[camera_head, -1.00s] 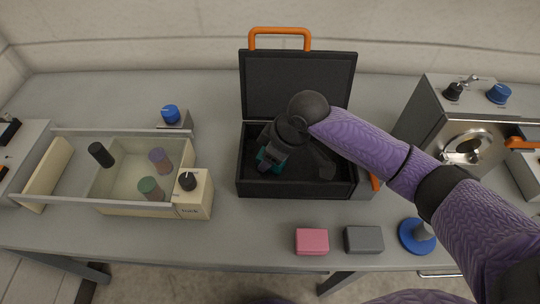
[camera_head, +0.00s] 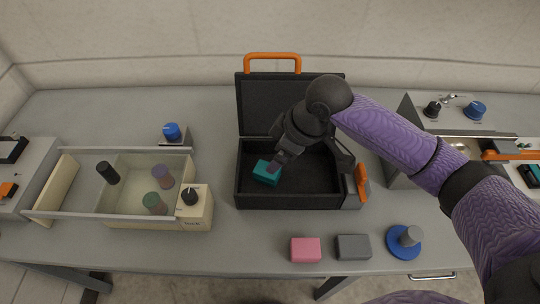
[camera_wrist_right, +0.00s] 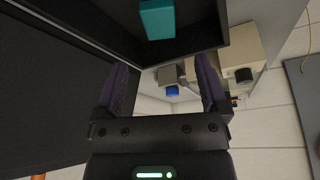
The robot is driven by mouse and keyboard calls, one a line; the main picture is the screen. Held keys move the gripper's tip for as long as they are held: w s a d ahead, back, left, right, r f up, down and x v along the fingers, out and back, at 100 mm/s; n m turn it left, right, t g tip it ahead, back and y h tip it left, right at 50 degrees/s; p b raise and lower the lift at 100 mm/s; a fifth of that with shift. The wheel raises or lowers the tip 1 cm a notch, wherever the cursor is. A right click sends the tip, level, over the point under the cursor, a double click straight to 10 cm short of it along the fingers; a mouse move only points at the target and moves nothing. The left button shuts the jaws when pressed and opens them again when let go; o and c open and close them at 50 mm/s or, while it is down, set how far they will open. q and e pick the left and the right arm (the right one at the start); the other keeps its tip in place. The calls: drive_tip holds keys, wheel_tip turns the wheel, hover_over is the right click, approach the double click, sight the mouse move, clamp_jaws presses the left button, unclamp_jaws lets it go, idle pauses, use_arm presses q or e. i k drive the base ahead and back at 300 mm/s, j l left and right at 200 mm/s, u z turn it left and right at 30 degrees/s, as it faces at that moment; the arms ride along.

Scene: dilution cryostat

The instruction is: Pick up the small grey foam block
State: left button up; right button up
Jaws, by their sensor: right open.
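The small grey foam block (camera_head: 353,247) lies on the table's front edge area, just right of a pink block (camera_head: 306,250). My right gripper (camera_head: 282,158) is over the open black case (camera_head: 310,203), well behind and left of the grey block. It is open and empty; its two fingers show apart in the right wrist view (camera_wrist_right: 160,88). A teal block (camera_head: 267,172) lies in the case near the fingers, and it also shows in the right wrist view (camera_wrist_right: 157,18). The grey block is not seen in the wrist view. My left gripper is not in view.
A blue disc with a grey knob (camera_head: 404,243) stands right of the grey block. A clear-walled box (camera_head: 128,226) holding several cylinders is at left. A metal instrument (camera_head: 398,158) is at right. The table left of the pink block is clear.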

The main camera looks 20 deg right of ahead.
sight(349, 248)
drive_tip(key=z, duration=1.6)
